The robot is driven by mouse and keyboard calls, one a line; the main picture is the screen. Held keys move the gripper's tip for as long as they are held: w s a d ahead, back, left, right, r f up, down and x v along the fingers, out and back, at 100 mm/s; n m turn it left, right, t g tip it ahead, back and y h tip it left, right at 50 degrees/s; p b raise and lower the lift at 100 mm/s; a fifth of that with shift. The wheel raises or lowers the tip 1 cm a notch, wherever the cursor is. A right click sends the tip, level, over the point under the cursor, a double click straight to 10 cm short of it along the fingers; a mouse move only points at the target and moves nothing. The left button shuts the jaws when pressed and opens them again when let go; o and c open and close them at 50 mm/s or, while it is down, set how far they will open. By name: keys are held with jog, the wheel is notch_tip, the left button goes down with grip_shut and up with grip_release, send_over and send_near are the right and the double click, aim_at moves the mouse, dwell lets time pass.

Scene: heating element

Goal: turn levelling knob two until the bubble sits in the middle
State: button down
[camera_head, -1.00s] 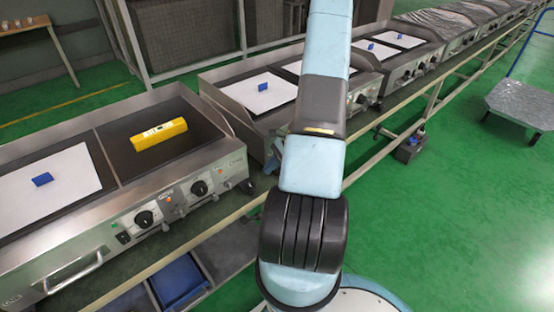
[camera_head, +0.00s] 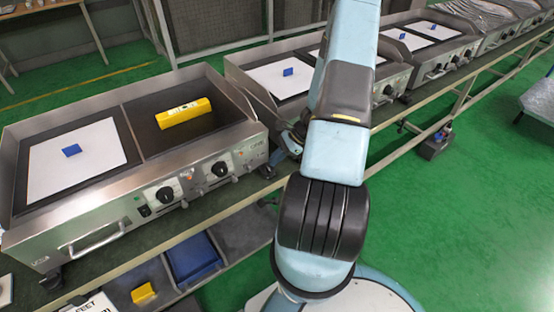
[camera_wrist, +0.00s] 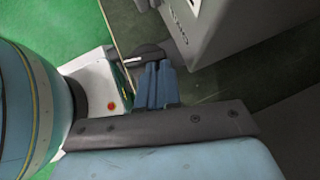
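A yellow spirit level (camera_head: 184,113) lies on the dark right-hand plate of the nearest steel griddle unit (camera_head: 95,225). Its bubble is too small to read in the head view. A dark round foot or knob (camera_head: 267,172) shows under the unit's right front corner; I cannot tell which number it bears. In the wrist view, my gripper (camera_wrist: 156,66) has its blue fingers close together, with their tips at a dark disc (camera_wrist: 150,50) beside the grey unit housing (camera_wrist: 200,25). I cannot tell whether they hold it. In the head view my arm largely hides the gripper area.
A white sheet with a blue block (camera_head: 71,150) lies on the unit's left plate. More units run along the bench to the upper right. A blue bin (camera_head: 194,258) and a yellow block (camera_head: 143,293) are on the lower shelf.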

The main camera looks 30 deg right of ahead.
jog(key=shift+w+a, duration=0.1)
jog(key=shift+a, duration=0.35)
